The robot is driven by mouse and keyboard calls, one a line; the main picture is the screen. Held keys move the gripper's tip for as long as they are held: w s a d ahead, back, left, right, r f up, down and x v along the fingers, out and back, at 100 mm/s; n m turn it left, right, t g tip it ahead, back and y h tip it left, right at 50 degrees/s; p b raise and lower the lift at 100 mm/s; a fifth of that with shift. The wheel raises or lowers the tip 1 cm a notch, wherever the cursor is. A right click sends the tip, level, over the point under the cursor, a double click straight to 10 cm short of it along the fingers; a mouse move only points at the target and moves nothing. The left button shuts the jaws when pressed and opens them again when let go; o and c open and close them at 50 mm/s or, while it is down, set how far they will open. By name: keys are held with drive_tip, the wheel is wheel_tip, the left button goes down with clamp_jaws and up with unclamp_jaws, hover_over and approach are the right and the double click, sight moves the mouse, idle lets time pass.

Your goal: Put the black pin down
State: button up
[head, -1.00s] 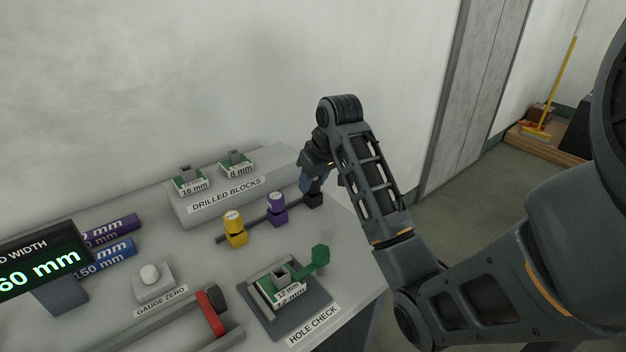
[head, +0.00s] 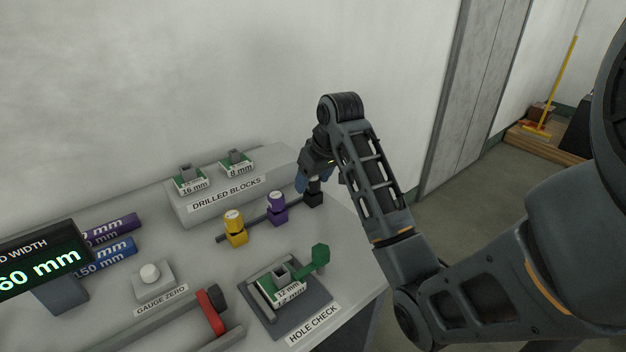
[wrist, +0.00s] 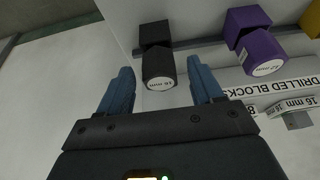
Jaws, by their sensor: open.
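In the head view my gripper (head: 315,183) is at the pin, just above the holder.
Purple (head: 277,207) and yellow (head: 234,228) pins stand along the rail to the left. The drilled blocks shelf (head: 225,200) is behind. The hole check fixture (head: 285,300) with a green-handled part is in front. Bare table lies right of the rail.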

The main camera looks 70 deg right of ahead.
drive_tip(key=p+v, duration=0.7)
drive_tip(key=v, duration=0.4)
drive_tip(key=shift+a+r, duration=0.15)
drive_tip(key=shift+r, duration=0.15)
